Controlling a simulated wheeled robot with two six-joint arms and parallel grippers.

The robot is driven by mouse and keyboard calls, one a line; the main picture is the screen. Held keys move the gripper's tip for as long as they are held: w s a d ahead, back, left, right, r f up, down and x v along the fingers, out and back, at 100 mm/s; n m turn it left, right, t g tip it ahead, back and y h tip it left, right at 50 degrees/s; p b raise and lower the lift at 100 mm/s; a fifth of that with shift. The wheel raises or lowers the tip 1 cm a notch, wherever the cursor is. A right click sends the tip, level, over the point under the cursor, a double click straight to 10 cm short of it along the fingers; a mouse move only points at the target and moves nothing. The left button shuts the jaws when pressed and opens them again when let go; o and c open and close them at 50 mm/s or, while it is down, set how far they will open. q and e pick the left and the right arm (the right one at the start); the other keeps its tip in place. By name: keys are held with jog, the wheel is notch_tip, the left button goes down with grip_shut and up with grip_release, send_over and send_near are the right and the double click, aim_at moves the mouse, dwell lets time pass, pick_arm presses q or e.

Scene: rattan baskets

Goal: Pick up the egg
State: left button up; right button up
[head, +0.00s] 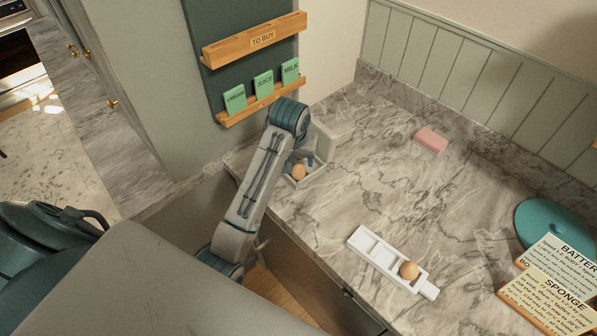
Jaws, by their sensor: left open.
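A brown egg (299,171) sits in a small white open container (315,172) at the counter's left edge, partly hidden by my left arm. My left gripper (304,161) is at this container, open, with its fingers close above and beside the egg. I cannot tell whether they touch it. A second brown egg (409,270) rests in the front-right end of a long white tray (365,244) with several compartments; its other compartments look empty. My right gripper is not in view.
A pink sponge-like block (431,140) lies toward the back wall. A teal round lid (553,232) and cards reading BATTER (562,262) and SPONGE (545,300) are at right. A green board with wooden racks (256,41) stands behind my left arm. The counter's middle is clear.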

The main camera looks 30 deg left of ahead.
aim_at(298, 167)
pick_arm(q)
jog(key=shift+f, duration=0.2)
jog(key=p+x, duration=0.3)
jog(key=x, duration=0.1)
jog(key=shift+d+f, duration=0.1)
jog(key=shift+d, duration=0.05)
jog(key=shift+w+f, duration=0.1)
jog(key=shift+f, duration=0.25)
jog(key=c, duration=0.8)
